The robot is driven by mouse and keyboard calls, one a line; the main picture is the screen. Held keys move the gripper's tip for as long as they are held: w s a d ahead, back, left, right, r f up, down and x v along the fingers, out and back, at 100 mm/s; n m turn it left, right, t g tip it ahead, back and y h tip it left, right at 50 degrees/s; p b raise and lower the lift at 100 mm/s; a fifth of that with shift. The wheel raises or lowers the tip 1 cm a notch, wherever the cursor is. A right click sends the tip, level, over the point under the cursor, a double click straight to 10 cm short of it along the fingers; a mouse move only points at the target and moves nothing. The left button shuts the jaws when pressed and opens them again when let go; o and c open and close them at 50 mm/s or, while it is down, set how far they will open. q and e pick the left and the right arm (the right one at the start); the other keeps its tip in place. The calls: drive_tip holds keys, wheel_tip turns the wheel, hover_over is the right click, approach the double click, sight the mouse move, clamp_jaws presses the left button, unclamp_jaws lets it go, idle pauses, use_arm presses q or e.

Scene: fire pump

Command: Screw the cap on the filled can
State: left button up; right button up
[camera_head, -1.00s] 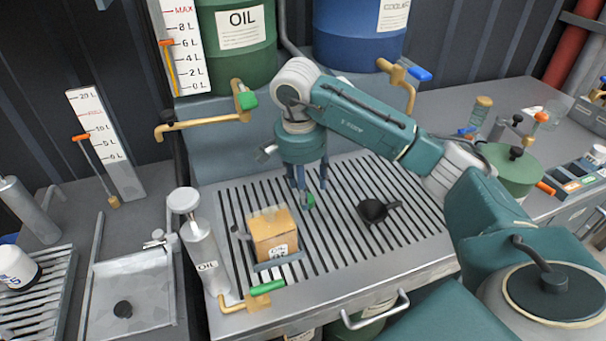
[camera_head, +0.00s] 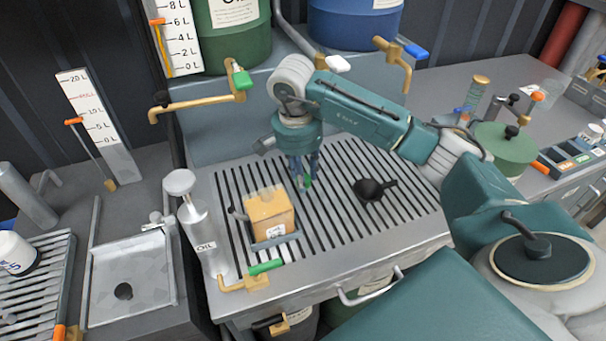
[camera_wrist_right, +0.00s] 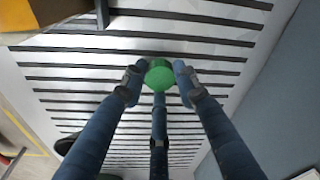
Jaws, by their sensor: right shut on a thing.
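The green cap (camera_wrist_right: 159,74) is held between the fingertips of my right gripper (camera_wrist_right: 158,78), which is shut on it. In the head view the right gripper (camera_head: 304,180) hangs fingers down over the slotted grate, to the right of the can and slightly behind it. The tan can (camera_head: 271,218) stands upright on the grate with a label on its front. Its opening cannot be made out. In the wrist view part of the can (camera_wrist_right: 52,12) shows at the top left, apart from the cap. My left gripper is not in view.
The slotted grate (camera_head: 340,232) has free room around the can. A black funnel (camera_head: 371,189) lies to the right. An oil pump bottle (camera_head: 203,232) and a green-handled tap (camera_head: 262,268) stand close to the can's left and front. A brass tap (camera_head: 200,105) juts out behind.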

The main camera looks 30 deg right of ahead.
drive_tip(key=shift+c, duration=1.4)
drive_tip(key=shift+r+p, duration=1.6)
drive_tip(key=shift+r, duration=0.85)
